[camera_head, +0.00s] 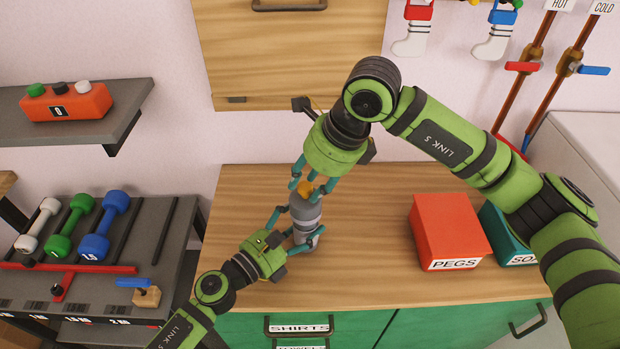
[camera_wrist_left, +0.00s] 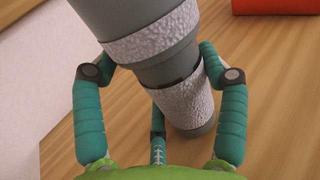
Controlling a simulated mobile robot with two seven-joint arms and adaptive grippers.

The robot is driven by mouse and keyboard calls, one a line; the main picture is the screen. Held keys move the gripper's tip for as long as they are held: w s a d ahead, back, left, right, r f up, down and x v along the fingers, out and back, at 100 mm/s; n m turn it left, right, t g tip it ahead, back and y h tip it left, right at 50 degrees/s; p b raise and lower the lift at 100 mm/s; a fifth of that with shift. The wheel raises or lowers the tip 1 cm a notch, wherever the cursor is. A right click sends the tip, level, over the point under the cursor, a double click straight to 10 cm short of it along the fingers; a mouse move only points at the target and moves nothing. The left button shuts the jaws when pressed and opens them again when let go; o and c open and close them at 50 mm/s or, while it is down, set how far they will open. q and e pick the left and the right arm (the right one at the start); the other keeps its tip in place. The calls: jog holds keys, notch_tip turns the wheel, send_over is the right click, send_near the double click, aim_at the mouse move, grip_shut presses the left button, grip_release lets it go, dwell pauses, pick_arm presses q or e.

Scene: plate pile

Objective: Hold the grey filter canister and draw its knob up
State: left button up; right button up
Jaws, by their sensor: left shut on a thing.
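The grey filter canister (camera_head: 305,217) stands on the wooden counter. It fills the upper middle of the left wrist view (camera_wrist_left: 165,62), with rough pale bands around it. Its orange-yellow knob (camera_head: 305,188) shows at the top in the head view. My left gripper (camera_head: 299,234) is shut on the canister from the front left, with teal fingers on both sides of it in the left wrist view. My right gripper (camera_head: 305,187) is above the canister, pointing down, its fingers spread around the knob. Contact between these fingers and the knob is not clear.
A red PEGS box (camera_head: 447,232) and a teal box (camera_head: 508,236) stand right of the canister. A rack with dumbbells (camera_head: 77,228) is at the left. A wooden cabinet (camera_head: 290,60) hangs behind my right gripper. The counter between canister and PEGS box is clear.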

aim_at(310, 187)
pick_arm(q)
jog(key=shift+r, duration=0.1)
pick_arm(e)
grip_shut()
jog(key=shift+r, duration=1.85)
jog(key=o, duration=0.7)
grip_release()
jog(key=shift+c, duration=0.2)
jog(key=v, duration=1.2)
jog(key=shift+d, duration=0.1)
